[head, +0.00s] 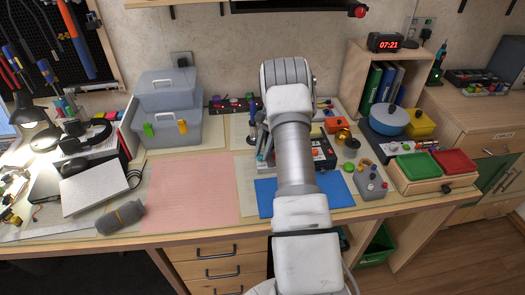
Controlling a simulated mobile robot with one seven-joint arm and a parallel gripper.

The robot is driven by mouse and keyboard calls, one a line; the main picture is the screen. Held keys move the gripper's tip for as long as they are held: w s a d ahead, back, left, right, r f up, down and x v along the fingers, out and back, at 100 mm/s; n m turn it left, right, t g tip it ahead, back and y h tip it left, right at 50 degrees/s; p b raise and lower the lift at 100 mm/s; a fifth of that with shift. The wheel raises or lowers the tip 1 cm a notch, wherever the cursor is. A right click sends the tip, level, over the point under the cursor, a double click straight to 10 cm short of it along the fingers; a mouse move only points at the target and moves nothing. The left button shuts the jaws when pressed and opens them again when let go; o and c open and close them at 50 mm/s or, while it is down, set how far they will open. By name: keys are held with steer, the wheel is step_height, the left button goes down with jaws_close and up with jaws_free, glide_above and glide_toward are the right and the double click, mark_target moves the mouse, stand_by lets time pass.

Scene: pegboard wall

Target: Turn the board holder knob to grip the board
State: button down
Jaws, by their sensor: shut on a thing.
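My arm reaches up the middle of the head view and covers the centre of the workbench. My gripper is hidden behind it, so its fingers and what they hold do not show. A grey metal piece (262,163), perhaps part of the board holder, shows at the left edge of my arm, behind the blue mat (340,190). A dark device with red parts (324,154) shows at the right edge of my arm. I cannot make out the knob or the board.
A pink mat (190,190) lies clear on the left. Grey toolboxes (165,128) stand behind.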

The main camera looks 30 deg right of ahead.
steer(key=c, duration=0.7)
jaws_free()
steer(key=shift+o, duration=0.2)
steer(key=p+v, duration=0.2)
steer(key=v, duration=1.5)
steer(key=shift+d+r, duration=0.15)
steer(key=shift+w, duration=0.15)
